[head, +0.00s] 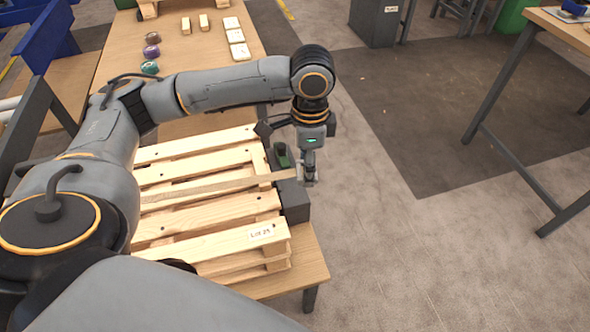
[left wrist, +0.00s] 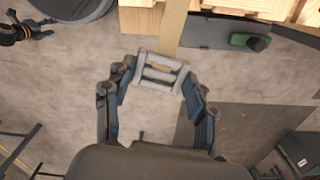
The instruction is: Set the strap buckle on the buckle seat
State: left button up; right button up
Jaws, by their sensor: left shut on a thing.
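The strap buckle (left wrist: 148,82) is a grey metal frame with crossbars, between the fingertips of my left gripper (left wrist: 156,88) in the left wrist view. My left gripper (head: 309,179) is shut on it in the head view, just off the pallet's right edge. A tan strap (head: 215,187) runs from the buckle across the pallet. A dark block (head: 294,205), apparently the buckle seat, stands at the pallet's edge beside and below the gripper. Whether the buckle touches it I cannot tell. My right gripper is not in view.
The wooden pallet (head: 190,223) lies on a table (head: 285,283). A green-topped item (head: 282,155) sits behind the dark block. Round coloured items and pale blocks lie on the table's far part. Open floor (head: 400,240) is to the right.

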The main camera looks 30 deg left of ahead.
pick_arm(q)
jog(key=w+a+f+m+b, duration=0.7)
jog(key=a+f+m, duration=0.2)
jog(key=m, duration=0.5)
jog(key=m+b, duration=0.1)
jog(key=b, duration=0.1)
send_over(291, 187)
notch_tip(291, 187, down, 7)
jog(key=shift+w+r, duration=0.15)
jog(key=shift+f, duration=2.05)
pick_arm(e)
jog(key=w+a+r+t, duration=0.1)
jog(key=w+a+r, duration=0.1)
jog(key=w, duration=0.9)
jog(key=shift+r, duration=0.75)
pick_arm(q)
jog(key=shift+f, duration=0.45)
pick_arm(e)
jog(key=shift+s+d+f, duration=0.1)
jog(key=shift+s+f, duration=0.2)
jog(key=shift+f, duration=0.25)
pick_arm(q)
jog(key=shift+f, duration=0.1)
jog(key=o, duration=0.9)
jog(key=shift+f, duration=0.15)
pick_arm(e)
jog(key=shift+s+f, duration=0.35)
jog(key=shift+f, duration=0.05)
